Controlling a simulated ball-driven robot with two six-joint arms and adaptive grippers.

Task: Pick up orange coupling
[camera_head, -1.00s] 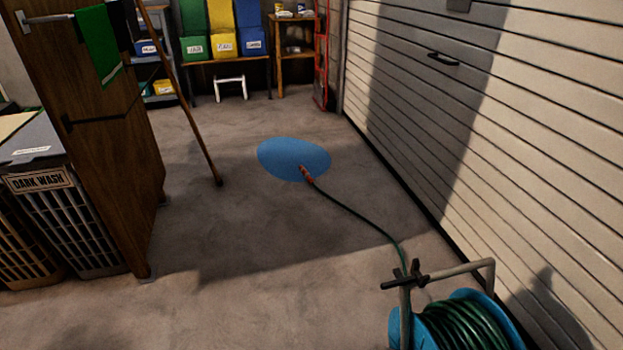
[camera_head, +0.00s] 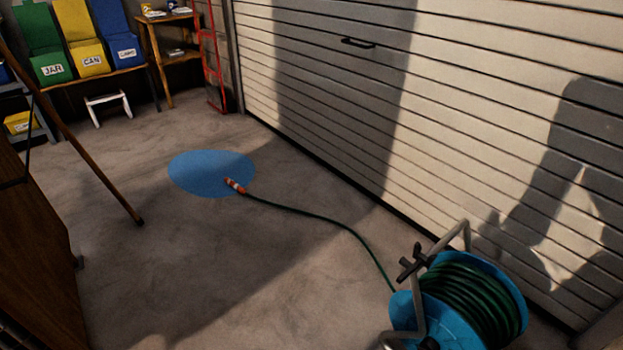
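The orange coupling (camera_head: 235,186) is on the end of a thin green hose (camera_head: 318,217). It lies at the lower right edge of a flat blue round patch (camera_head: 208,173) on the floor. Neither of my grippers shows in the view.
A wooden cabinet (camera_head: 36,262) stands at the left, with a brown pole (camera_head: 97,170) leaning beside it. A slatted garage door (camera_head: 430,110) runs along the right. The middle floor is clear.

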